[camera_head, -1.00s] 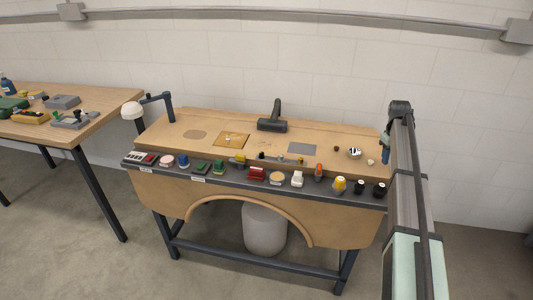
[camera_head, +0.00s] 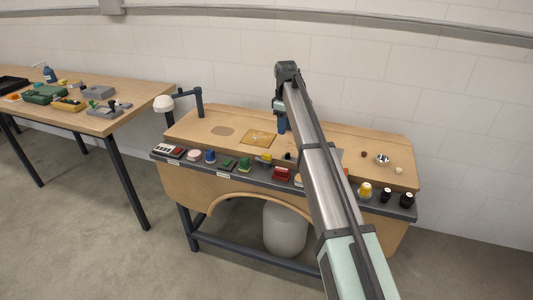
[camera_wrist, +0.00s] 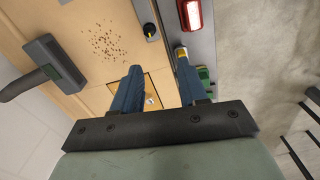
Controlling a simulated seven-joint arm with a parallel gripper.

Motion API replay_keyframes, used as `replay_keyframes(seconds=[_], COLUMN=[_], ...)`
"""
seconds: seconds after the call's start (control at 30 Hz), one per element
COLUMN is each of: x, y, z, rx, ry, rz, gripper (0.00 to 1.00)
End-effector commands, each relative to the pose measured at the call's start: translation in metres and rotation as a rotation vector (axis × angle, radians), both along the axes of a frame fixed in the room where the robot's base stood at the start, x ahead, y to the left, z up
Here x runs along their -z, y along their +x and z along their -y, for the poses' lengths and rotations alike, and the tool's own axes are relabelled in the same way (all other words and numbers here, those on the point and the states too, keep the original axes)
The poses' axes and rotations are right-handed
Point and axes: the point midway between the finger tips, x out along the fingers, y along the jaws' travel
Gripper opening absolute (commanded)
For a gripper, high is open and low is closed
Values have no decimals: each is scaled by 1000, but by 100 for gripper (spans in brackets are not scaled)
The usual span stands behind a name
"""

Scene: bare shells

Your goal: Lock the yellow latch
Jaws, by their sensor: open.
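A small yellow piece on a grey base, which looks like the yellow latch (camera_head: 265,158), sits on the dark front strip of the bench, between a green item and a red one. In the wrist view a yellow-topped piece (camera_wrist: 182,52) shows just past the right fingertip, partly hidden by it. Whether it is locked is too small to tell. My gripper (camera_head: 283,123) points down over the bench top, behind the strip. In the wrist view my gripper (camera_wrist: 158,68) has its two blue fingers apart, with nothing held between them.
A red block (camera_head: 281,174) and a green item (camera_head: 245,165) flank the yellow piece. A yellow-brown panel (camera_head: 258,137) lies flat behind it. A dark handled tool (camera_wrist: 52,64) lies near scattered crumbs (camera_wrist: 107,40). A lamp (camera_head: 164,103) stands at the bench's left end.

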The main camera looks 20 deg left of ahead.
Motion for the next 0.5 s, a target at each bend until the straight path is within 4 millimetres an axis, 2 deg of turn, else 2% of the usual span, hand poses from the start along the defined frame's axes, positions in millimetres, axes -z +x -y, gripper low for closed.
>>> replay_keyframes(seconds=[0.03, 0.1, 0.2, 0.37, 0.5], x=[-5, -9, -12, -10, 5], y=[-8, -18, -26, -31, -32], z=[-19, -37, -52, -60, -59], rx=[-35, -71, -105, -123, -122], ry=[2, 4, 7, 8, 8], rz=[-2, -6, -8, -11, -11], gripper=[43, 43, 43, 43, 43])
